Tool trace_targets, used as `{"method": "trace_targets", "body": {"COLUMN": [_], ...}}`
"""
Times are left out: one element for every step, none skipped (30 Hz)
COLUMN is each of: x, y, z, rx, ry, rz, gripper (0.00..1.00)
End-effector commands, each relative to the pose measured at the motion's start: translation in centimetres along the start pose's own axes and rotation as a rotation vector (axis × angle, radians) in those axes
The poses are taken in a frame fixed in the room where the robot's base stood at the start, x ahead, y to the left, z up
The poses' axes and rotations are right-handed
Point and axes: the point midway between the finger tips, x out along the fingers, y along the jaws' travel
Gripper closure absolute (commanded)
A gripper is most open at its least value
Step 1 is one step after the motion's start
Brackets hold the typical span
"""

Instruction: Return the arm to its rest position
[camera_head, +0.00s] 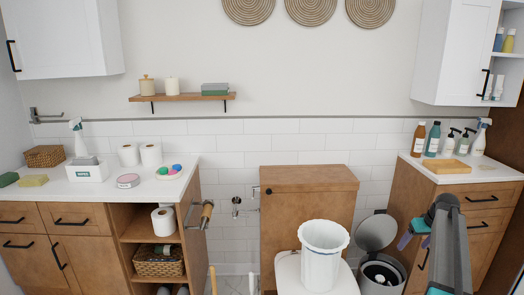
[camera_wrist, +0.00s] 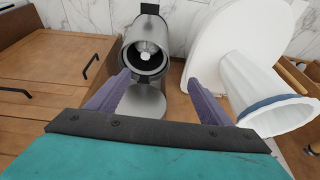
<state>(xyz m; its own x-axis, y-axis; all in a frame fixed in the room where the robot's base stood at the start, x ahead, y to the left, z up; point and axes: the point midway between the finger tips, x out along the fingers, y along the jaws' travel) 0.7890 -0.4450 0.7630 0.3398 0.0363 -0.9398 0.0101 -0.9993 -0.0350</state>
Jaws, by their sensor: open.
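My gripper (camera_head: 415,238) is at the right in the head view, beside the open pedal bin. Its two purple fingers (camera_wrist: 159,77) are spread apart in the wrist view, with nothing seen between their tips. Part of my arm (camera_head: 447,250) reaches up from the bottom right of the head view. The grey pedal bin (camera_head: 366,278) has its round lid (camera_head: 377,231) raised. In the wrist view the bin (camera_wrist: 147,28) lies beyond the fingers, with something white inside it.
A white basket (camera_head: 322,258) stands on the closed toilet lid (camera_head: 288,272), left of the bin. The right counter (camera_head: 440,177) holds several bottles and a wooden tray (camera_head: 448,170). The right wooden cabinet (camera_head: 408,200) is close to my arm. A left counter (camera_head: 105,190) holds toiletries.

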Motion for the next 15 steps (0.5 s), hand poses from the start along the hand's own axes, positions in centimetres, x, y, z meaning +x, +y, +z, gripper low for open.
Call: {"method": "trace_targets", "body": {"x": [0.8, 1.3, 2.1, 2.7, 3.2, 4.2, 4.9, 5.6, 6.8, 7.5, 8.4, 9.5, 10.2, 11.0, 12.0], "y": [-0.9, -1.4, -2.1, -2.7, -3.2, -4.2, -4.9, -5.7, -6.9, -7.8, -8.8, -10.0, -10.9, -11.8, -13.0], "z": [0.6, 0.8, 1.2, 1.6, 1.9, 2.5, 3.0, 3.4, 4.3, 4.9, 5.6, 6.5, 7.2, 7.9, 8.8], "rx": [0.001, 0.002, 0.003, 0.004, 0.007, 0.010, 0.011, 0.012, 0.016, 0.019, 0.020, 0.023, 0.026, 0.027, 0.030], "ry": [-0.011, -0.016, -0.026, -0.032, -0.039, -0.051, -0.060, -0.069, -0.086, -0.097, -0.110, -0.126, -0.139, -0.151, -0.167], "rz": [-0.006, -0.009, -0.014, -0.017, -0.020, -0.026, -0.030, -0.035, -0.042, -0.046, -0.051, -0.056, -0.060, -0.064, -0.068], "gripper": [0.27, 0.27, 0.27, 0.27, 0.27, 0.27, 0.27, 0.27, 0.27, 0.27, 0.27, 0.27, 0.27, 0.27, 0.27]}}
